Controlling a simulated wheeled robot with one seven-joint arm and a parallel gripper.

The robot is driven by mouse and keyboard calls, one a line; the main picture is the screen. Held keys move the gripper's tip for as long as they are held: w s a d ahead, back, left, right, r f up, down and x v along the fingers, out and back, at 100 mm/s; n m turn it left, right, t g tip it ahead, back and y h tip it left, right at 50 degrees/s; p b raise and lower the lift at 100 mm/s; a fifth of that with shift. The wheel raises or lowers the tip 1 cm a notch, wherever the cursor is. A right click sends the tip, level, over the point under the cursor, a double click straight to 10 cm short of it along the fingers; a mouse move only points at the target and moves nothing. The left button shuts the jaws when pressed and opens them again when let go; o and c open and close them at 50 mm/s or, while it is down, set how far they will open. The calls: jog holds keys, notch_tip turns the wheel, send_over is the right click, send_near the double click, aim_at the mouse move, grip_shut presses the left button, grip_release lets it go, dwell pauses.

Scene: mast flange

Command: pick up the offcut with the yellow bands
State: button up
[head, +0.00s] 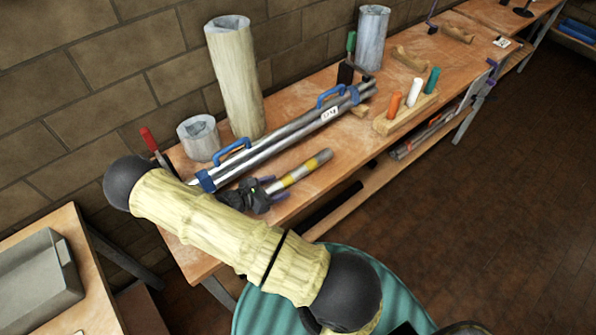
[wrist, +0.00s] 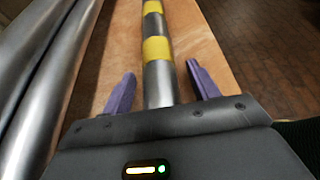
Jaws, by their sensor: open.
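The offcut with the yellow bands (head: 301,173) is a short grey metal tube lying on the wooden bench, with two yellow bands showing. In the wrist view the offcut (wrist: 158,80) runs up the middle of the picture, and its near end is hidden behind my gripper body. My gripper (head: 268,186) is at the near end of the offcut. In the wrist view the two purple fingers of my gripper (wrist: 157,80) are open, one on each side of the tube, with a gap on both sides.
A bundle of long metal tubes (head: 290,130) with blue handles lies just left of the offcut. A tall pale post (head: 235,80) and a grey cylinder (head: 199,139) stand behind it. A block with coloured pegs (head: 405,112) sits farther right. The bench's front edge (head: 330,183) is close to the offcut.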

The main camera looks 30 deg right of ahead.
dwell(0.4)
jog(key=c, duration=1.2)
jog(key=shift+o, duration=0.2)
notch_tip(320, 180, up, 10)
jog(key=shift+b, duration=1.05)
